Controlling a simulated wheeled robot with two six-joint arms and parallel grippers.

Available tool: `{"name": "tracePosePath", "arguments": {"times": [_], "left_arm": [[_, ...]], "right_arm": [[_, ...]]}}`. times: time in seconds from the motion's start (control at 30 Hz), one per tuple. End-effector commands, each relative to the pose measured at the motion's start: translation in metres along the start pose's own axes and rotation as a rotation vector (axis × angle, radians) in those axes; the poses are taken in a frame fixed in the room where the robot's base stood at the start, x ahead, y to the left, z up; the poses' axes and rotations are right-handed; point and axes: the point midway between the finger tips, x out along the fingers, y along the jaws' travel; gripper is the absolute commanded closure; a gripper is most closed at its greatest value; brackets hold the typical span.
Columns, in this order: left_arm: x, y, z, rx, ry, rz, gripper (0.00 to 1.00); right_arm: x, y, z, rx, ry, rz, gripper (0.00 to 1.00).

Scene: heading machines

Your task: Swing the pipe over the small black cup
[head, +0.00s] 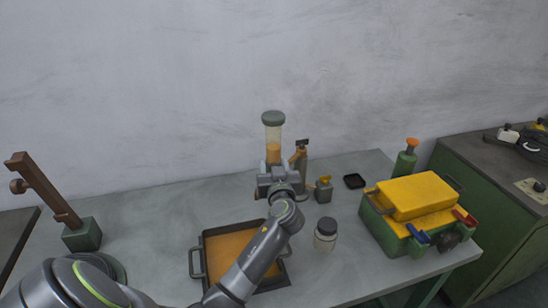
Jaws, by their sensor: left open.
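A clear cylinder (273,133) with a grey-green cap and orange contents stands at the back middle of the table. Beside it on the right is a brown, upright pipe-like part (298,157) with a dark top, which may be the pipe. My left gripper (281,175) is open in front of the cylinder and close to this part. It hides their lower ends, and I cannot tell whether it touches them. The small black cup (354,181), low and squarish, sits on the table to the right, apart from the gripper. My right gripper is out of view.
A black-rimmed tray of orange material (204,231) lies under my left arm. A small grey block with a yellow top (323,191), a dark-capped jar (325,235), a green bottle (405,162) and a yellow-green case (418,197) stand right.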

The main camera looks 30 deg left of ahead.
Motion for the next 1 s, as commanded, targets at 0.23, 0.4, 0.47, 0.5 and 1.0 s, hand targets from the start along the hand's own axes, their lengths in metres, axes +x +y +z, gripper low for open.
{"name": "tracePosePath", "arguments": {"times": [0.23,0.4,0.47,0.5,1.0], "left_arm": [[-0.0003,-0.0004,0.0004,0.000,0.000,-0.001,0.53],[-0.0003,-0.0004,0.0002,0.000,0.000,-0.001,0.64],[-0.0002,-0.0004,0.0001,0.000,0.000,-0.001,0.72],[-0.0002,-0.0004,0.0001,0.000,0.000,-0.001,0.77],[0.0012,0.0015,0.0011,-0.002,0.001,-0.006,1.00]], "right_arm": [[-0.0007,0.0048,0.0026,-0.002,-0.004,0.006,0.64],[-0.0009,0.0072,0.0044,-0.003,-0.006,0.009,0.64],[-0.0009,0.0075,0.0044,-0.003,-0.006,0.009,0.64],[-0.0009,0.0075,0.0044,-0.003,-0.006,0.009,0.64],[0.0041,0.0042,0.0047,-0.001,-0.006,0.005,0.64]]}}
